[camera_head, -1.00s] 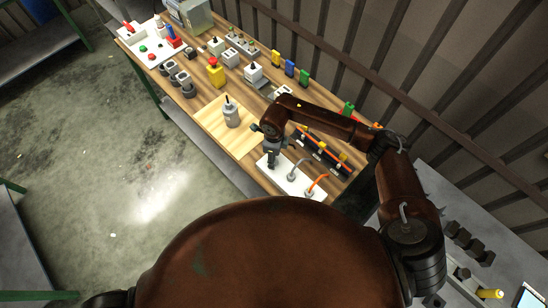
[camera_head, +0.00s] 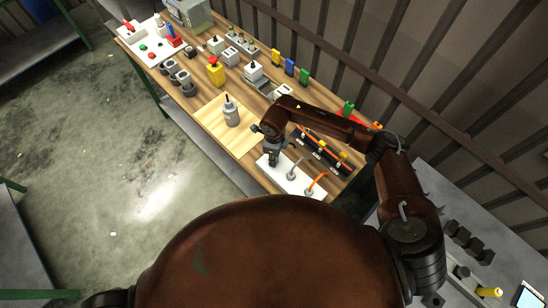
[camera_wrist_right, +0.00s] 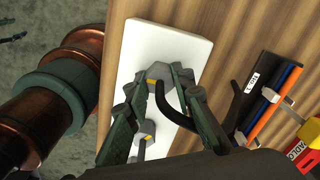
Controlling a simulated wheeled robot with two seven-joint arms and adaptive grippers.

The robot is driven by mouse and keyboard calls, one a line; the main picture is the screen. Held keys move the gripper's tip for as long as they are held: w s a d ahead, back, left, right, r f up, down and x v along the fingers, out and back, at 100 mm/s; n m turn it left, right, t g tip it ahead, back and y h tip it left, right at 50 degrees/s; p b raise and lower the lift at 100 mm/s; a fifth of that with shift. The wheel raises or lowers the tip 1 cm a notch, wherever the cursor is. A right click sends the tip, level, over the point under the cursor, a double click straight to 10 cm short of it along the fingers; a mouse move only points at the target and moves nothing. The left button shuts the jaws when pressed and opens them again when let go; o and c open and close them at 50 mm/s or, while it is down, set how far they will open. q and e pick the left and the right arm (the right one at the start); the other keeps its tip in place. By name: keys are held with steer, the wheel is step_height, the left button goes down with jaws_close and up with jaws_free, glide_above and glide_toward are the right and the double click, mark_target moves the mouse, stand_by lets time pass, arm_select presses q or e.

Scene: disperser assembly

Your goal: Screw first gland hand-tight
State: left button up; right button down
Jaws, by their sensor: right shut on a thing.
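The white plate (camera_head: 301,186) lies at the near right end of the table and also shows in the right wrist view (camera_wrist_right: 165,38). My right gripper (camera_head: 273,160) points down over the plate's left end. In the right wrist view my right gripper (camera_wrist_right: 170,82) is shut on a grey hexagonal gland (camera_wrist_right: 159,71) with a yellow mark. A black cable shows beside it. A second gland (camera_wrist_right: 146,131) sits lower on the plate, partly behind the fingers. My left gripper is out of view.
A grey bottle-like part (camera_head: 231,114) stands on a light wooden board (camera_head: 213,121) left of the plate. A labelled rack with orange and blue cables (camera_wrist_right: 275,100) lies right of it. A yellow block (camera_head: 216,75) and several connectors stand farther back.

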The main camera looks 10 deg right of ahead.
steer(key=shift+m, duration=0.4)
steer(key=shift+m+b, duration=0.7)
steer(key=shift+m, duration=0.3)
steer(key=m+b, duration=0.1)
steer(key=m, duration=0.1)
steer(key=shift+m, duration=0.4)
steer(key=m, duration=0.2)
steer(key=shift+m+b, duration=0.3)
steer(key=shift+m, duration=0.1)
steer(key=m, duration=0.3)
steer(key=shift+m, duration=0.3)
steer(key=m, duration=0.5)
steer(key=shift+w+r, duration=0.1)
steer(key=m, duration=0.6)
steer(key=shift+m+p, duration=0.3)
steer(key=shift+m, duration=0.1)
